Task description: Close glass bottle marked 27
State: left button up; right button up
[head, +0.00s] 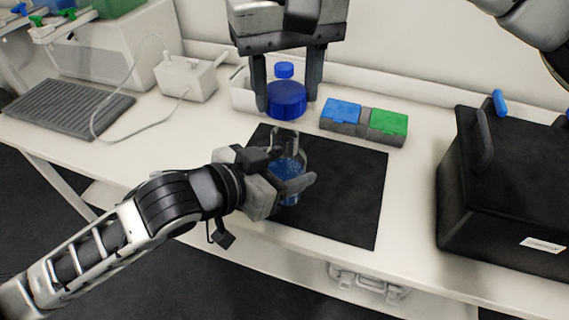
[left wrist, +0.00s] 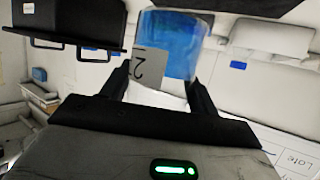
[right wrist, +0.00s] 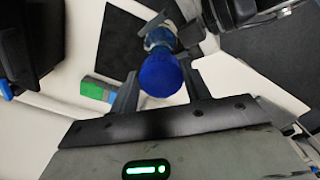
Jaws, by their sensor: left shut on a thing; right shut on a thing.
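The clear glass bottle (head: 288,148) with blue liquid stands over the black mat, and its open neck faces up. My left gripper (head: 287,182) is shut around its body from the left. In the left wrist view the blue bottle (left wrist: 172,45) carries a grey label with a "2"; any further digit is hidden. My right gripper (head: 284,104) is shut on a large blue screw cap (head: 286,98), held above the bottle neck with a visible gap. In the right wrist view the cap (right wrist: 160,75) sits between the fingers and partly covers the bottle (right wrist: 160,37).
The black mat (head: 350,200) has free room on the right. Behind it lies a holder with blue (head: 341,111) and green (head: 388,123) blocks. A smaller blue cap (head: 284,69) shows behind my right gripper. A black box (head: 510,190) stands right, a grey keyboard-like rack (head: 65,108) left.

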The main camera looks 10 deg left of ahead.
jog(key=shift+f, duration=1.45)
jog(key=shift+s, duration=0.1)
jog(key=shift+f, duration=0.9)
jog(key=shift+f, duration=0.55)
